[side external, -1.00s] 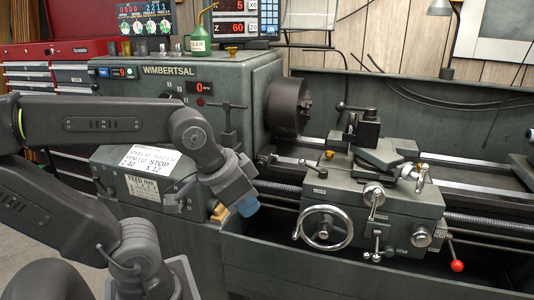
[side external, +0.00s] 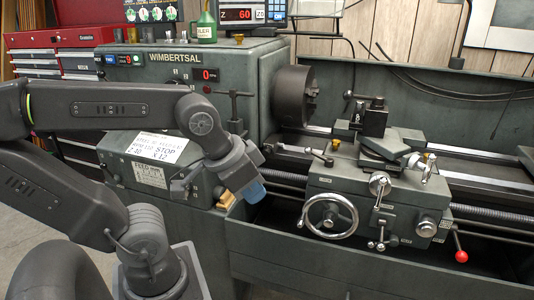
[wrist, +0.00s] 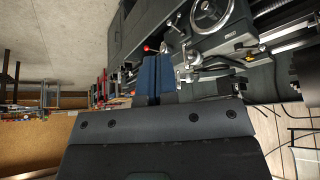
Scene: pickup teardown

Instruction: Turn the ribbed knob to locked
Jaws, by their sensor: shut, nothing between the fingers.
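The lathe carriage apron (side external: 395,200) carries a round silver knob (side external: 427,228) at its right end, which may be the ribbed knob. Its ribs and any locked mark are too small to read. My gripper (side external: 253,191) has blue fingertips and hangs left of the handwheel, well apart from the knob. In the wrist view the two blue fingers of my gripper (wrist: 155,78) lie side by side, shut and empty. I cannot pick out the ribbed knob for certain in the wrist view.
A large handwheel (side external: 330,216) is between my gripper and the silver knob. A red-ball lever (side external: 461,256) hangs at the apron's right. The chuck (side external: 294,96) and tool post (side external: 374,118) stand above and behind. The chip tray in front has free room.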

